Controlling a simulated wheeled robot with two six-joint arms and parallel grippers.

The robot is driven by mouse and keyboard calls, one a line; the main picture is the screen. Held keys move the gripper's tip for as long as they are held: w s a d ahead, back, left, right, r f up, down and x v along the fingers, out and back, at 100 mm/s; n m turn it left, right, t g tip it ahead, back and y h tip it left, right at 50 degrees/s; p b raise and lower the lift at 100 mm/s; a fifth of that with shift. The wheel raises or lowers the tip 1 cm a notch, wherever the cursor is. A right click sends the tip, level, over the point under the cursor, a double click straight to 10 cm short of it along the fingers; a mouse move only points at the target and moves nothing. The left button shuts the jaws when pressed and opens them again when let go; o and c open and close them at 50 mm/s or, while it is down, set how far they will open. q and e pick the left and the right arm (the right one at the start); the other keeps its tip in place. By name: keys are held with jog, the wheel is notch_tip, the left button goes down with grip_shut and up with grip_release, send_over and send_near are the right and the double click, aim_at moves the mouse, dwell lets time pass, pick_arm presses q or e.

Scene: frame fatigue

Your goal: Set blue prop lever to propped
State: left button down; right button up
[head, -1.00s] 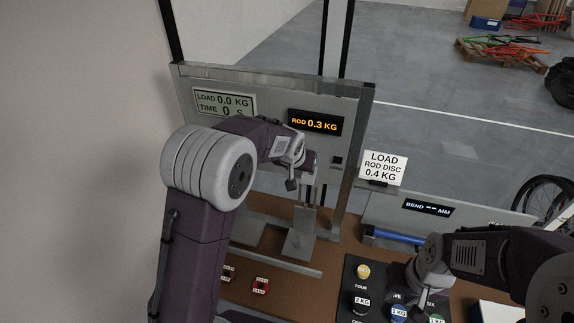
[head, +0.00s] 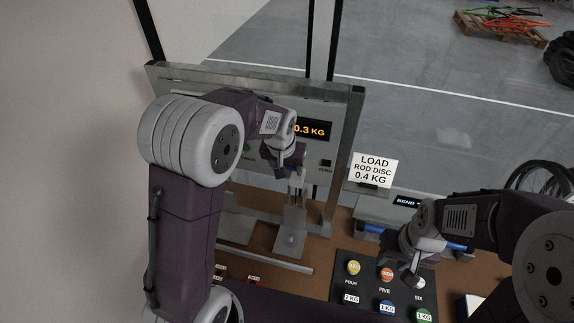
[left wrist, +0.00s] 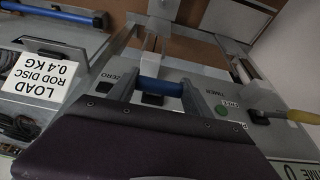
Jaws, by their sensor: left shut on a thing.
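The blue prop lever's bar (left wrist: 160,87) shows between the two fingers of my left gripper (left wrist: 158,92) in the left wrist view, on the front of the upright grey panel. My left gripper (head: 286,160) is shut on it in the head view, where the hand hides most of the lever. A narrow upright metal post (head: 296,190) stands just below the hand. My right gripper (head: 412,275) hangs low over the far right part of the black disc board; its jaws are too small and overlapped to read.
The black board (head: 341,282) carries several coloured discs, lower right. A second blue bar (left wrist: 60,13) lies on the bend unit at right in the head view. A LOAD sign (head: 373,169) stands beside the panel. A yellow-tipped handle (left wrist: 303,117) is near the FREE label.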

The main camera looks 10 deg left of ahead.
pick_arm(q)
jog(key=c, duration=0.7)
grip_release()
jog(key=shift+c, duration=0.2)
jog(key=o, duration=0.3)
jog(key=shift+w, duration=0.1)
jog(key=b+v, duration=0.1)
jog(key=v, duration=0.8)
jog(key=shift+b, duration=0.4)
